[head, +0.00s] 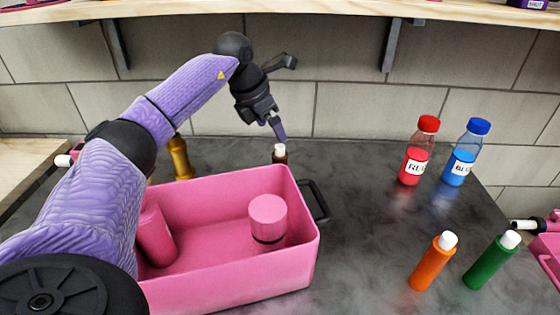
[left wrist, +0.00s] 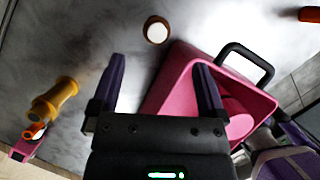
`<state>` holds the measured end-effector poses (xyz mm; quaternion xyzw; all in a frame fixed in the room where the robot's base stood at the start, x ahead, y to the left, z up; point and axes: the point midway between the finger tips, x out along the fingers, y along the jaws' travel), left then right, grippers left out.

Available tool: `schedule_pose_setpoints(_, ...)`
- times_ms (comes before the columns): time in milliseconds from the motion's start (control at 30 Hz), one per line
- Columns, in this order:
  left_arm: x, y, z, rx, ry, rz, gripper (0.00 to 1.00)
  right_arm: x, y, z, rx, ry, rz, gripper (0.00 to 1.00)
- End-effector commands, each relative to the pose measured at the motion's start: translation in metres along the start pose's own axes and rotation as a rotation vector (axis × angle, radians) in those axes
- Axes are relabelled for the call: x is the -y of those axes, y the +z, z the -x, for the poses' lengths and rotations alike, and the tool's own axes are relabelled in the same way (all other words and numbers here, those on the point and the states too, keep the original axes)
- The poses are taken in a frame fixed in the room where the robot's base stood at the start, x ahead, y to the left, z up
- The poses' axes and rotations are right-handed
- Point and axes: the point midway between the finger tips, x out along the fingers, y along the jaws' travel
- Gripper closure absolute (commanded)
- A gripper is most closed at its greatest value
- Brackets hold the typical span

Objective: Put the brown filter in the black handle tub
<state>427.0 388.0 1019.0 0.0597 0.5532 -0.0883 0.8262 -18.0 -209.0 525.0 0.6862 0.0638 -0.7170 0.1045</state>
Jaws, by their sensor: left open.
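The brown filter (head: 280,157) is a small bottle with a white cap. It stands on the dark counter just behind the pink tub. In the left wrist view the brown filter (left wrist: 157,30) shows from above, beyond the fingertips. The black handle tub (head: 230,288) is pink, with a black handle on its right end; it also shows in the left wrist view (left wrist: 178,62). My left gripper (head: 279,131) points down just above the filter's cap. Its two fingers are spread in the left wrist view (left wrist: 160,72), with nothing between them. My right gripper is out of view.
Inside the tub lie a pink cylinder (head: 157,235) and a round pink piece (head: 268,213). A yellow item (head: 180,158) stands behind it. Red (head: 414,165) and blue (head: 460,165) bottles, plus orange (head: 432,264) and green (head: 490,263) ones, stand right. A shelf hangs above.

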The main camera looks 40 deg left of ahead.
Motion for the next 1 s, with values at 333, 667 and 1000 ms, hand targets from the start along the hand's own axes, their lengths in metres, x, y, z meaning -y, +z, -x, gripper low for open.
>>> schedule_pose_setpoints(333,-0.005,0.000,-0.077,-0.003,-0.006,0.001,0.06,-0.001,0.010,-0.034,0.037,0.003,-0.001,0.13)
schedule_pose_setpoints(667,-0.007,0.002,-0.097,0.001,-0.003,-0.002,0.06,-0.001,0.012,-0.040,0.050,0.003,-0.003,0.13)
schedule_pose_setpoints(1000,-0.007,0.002,-0.097,0.001,-0.003,-0.002,0.65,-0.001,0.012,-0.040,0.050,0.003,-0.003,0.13)
